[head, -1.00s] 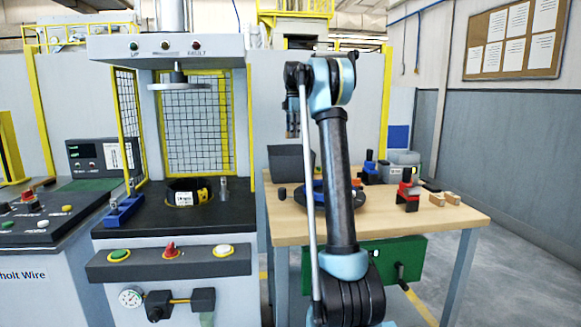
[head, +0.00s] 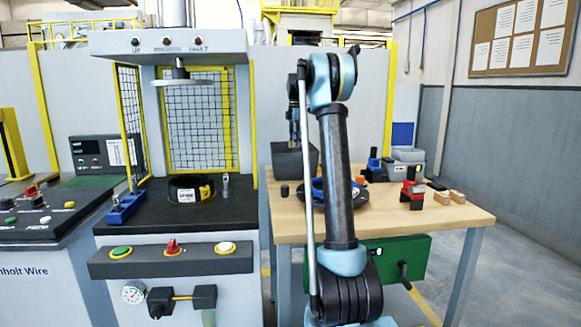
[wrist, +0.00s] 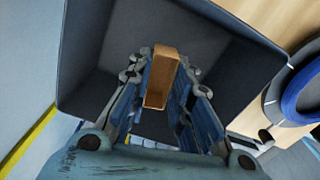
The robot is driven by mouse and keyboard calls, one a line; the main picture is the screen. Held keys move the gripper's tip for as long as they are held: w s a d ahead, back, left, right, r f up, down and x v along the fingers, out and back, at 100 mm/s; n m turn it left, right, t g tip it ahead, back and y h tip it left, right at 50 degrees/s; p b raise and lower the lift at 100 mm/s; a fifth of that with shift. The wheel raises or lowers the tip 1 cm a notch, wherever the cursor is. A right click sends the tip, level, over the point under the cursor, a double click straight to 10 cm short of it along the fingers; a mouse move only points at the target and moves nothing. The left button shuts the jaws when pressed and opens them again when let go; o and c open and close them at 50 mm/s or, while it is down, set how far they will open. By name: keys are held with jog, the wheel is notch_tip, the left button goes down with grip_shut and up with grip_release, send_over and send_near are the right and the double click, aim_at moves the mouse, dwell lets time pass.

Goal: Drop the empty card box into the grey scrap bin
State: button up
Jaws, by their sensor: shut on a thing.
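The empty card box (wrist: 161,78) is a small brown block between the fingers of my gripper (wrist: 163,85) in the wrist view. My gripper is shut on it. The dark grey scrap bin (wrist: 85,45) lies below and around the box in that view, its inside looking empty. In the head view the bin (head: 283,163) stands at the left back of the wooden table, and my gripper (head: 294,143) is at its rim, pointing down. The box cannot be made out in the head view.
A black and blue coil ring (head: 318,190) lies right of the bin, partly behind my arm. A small dark cylinder (head: 284,190) stands in front of the bin. Red and blue tools, a grey container (head: 408,155) and wooden blocks (head: 450,197) are farther right. The press (head: 185,210) stands left.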

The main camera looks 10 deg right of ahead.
jog(key=o, duration=0.8)
notch_tip(320, 180, up, 12)
dwell(0.5)
